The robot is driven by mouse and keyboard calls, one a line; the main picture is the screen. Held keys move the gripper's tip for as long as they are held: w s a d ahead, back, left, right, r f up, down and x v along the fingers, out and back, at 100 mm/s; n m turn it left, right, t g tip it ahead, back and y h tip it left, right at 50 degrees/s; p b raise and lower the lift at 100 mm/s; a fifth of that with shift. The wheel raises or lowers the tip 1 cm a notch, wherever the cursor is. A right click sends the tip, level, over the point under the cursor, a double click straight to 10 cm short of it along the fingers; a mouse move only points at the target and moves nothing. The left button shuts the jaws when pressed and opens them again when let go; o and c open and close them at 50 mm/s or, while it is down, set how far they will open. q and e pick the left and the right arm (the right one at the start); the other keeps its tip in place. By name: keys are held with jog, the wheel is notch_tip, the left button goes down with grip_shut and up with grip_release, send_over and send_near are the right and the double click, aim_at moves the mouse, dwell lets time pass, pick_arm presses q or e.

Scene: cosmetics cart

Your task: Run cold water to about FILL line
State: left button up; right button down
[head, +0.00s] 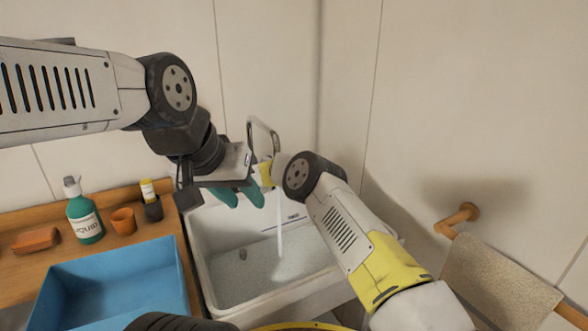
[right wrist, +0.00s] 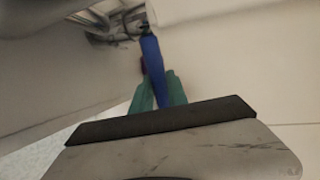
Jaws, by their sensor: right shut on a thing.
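The white sink (head: 212,272) stands below my arms. A stream of water (head: 280,238) falls from the tap (head: 268,127) into it. Shallow greyish water (head: 262,262) covers its floor, below a small dark mark (head: 293,217) on the back wall, too small to read. In the right wrist view, my right gripper's green fingers (right wrist: 158,90) are shut on a blue handle (right wrist: 152,68), with a bit of dark red beside it. In the head view, my arm hides that grip. My left gripper (head: 238,197) hangs over the sink's back left, empty, its teal fingers apart.
A blue tray (head: 112,285) sits left of the sink. A towel (head: 497,285) hangs from a wooden bar at right.

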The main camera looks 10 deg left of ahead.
jog(key=c, duration=1.3)
grip_release()
jog(key=v, duration=0.7)
jog(key=shift+s+a, duration=0.25)
